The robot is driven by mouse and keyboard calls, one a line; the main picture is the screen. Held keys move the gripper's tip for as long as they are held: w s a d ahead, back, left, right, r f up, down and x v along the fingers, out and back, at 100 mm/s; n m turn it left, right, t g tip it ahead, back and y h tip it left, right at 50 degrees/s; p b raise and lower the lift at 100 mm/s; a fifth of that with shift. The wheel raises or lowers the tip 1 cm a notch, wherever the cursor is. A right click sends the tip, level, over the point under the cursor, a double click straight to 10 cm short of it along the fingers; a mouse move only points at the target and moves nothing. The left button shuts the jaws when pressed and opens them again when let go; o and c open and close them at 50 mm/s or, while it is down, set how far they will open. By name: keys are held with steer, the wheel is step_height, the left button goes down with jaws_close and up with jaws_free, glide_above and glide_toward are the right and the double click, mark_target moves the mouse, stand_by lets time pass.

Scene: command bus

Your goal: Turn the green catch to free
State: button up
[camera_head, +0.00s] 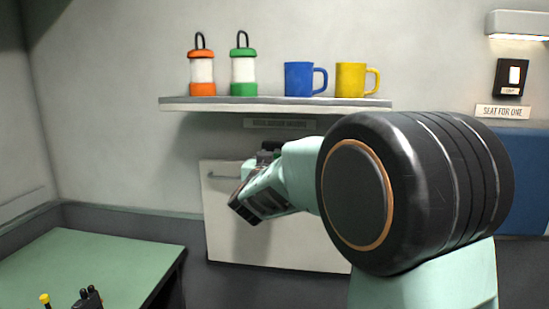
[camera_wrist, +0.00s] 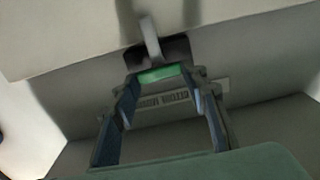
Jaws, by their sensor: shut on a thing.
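The green catch (camera_wrist: 158,74) shows in the wrist view as a short green bar at the wall, below a pale metal tongue (camera_wrist: 151,38). My gripper (camera_wrist: 161,81) is shut on it, one fingertip at each end of the bar. In the head view my gripper (camera_head: 268,150) is small and dark, at the top edge of the white panel (camera_head: 230,230) under the shelf. My own wrist hides much of it there, and the catch cannot be made out.
A shelf (camera_head: 215,104) above my gripper bears an orange lantern (camera_head: 202,72), a green lantern (camera_head: 243,72), a blue mug (camera_head: 299,79) and a yellow mug (camera_head: 350,80). A green-topped table (camera_head: 95,262) stands at lower left. A label plate (camera_head: 280,123) is under the shelf.

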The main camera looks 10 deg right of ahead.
steer(key=shift+r+n+p, duration=0.1)
steer(key=shift+n+p, duration=0.2)
steer(key=shift+p, duration=0.05)
steer(key=n+p, duration=0.3)
steer(key=p, duration=0.1)
steer(key=shift+a+r+n, duration=0.1)
steer(key=shift+a+n, duration=0.05)
steer(key=shift+n, duration=0.15)
steer(key=shift+a+f+n+p, duration=0.1)
steer(key=shift+f+n+p, duration=0.05)
steer(key=shift+n+p, duration=1.95)
steer(key=shift+d+f+n+p, duration=0.1)
steer(key=shift+f+n+p, duration=0.05)
steer(key=shift+n+p, duration=2)
steer(key=shift+a+f+n+p, duration=0.15)
steer(key=shift+n+p, duration=1.35)
steer(key=shift+n, duration=1.15)
steer(key=o, duration=1.2)
steer(key=shift+c, duration=0.2)
